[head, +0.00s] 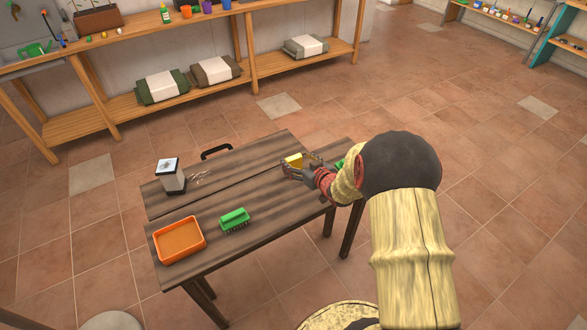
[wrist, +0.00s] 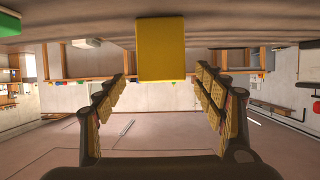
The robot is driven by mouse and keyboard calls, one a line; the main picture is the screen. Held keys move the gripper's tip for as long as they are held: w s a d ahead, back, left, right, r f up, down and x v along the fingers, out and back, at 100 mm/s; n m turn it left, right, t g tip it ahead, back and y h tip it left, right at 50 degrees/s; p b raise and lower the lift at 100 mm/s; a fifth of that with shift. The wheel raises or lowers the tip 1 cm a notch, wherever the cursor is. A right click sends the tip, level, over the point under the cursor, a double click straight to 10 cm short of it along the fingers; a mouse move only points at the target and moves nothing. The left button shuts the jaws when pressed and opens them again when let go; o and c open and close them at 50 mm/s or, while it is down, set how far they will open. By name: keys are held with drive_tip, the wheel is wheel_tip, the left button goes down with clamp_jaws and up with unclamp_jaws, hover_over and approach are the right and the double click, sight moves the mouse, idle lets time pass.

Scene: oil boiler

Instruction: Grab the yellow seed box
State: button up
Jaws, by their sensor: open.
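The yellow seed box (head: 294,160) stands on the far right part of the dark wooden table in the head view, partly hidden by my gripper. In the wrist view the yellow box (wrist: 161,48) is upper middle, against the tabletop, which shows at the top of that picture. My gripper (head: 304,168) is right at the box in the head view. In the wrist view my gripper (wrist: 166,72) is open, with one finger on each side of the box's line. Gaps show between the fingers and the box, and I cannot tell whether the box is fully between the fingertips.
On the table (head: 262,192) are an orange tray (head: 180,240), a green brush-like item (head: 234,219) and a grey container (head: 171,177). Another green thing (head: 340,163) is partly behind my arm. A wooden shelf (head: 230,90) stands behind. The tiled floor around the table is mostly clear.

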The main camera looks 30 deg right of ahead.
sight(296, 160)
drive_tip(key=x, duration=0.2)
drive_tip(key=shift+w+a+f+b, duration=0.15)
drive_tip(key=shift+w+f+b, duration=0.05)
drive_tip(key=shift+f+b, duration=0.2)
drive_tip(key=shift+w, duration=0.35)
drive_tip(key=shift+r, duration=0.1)
drive_tip(key=shift+c, duration=1.1)
drive_tip(key=c, duration=0.9)
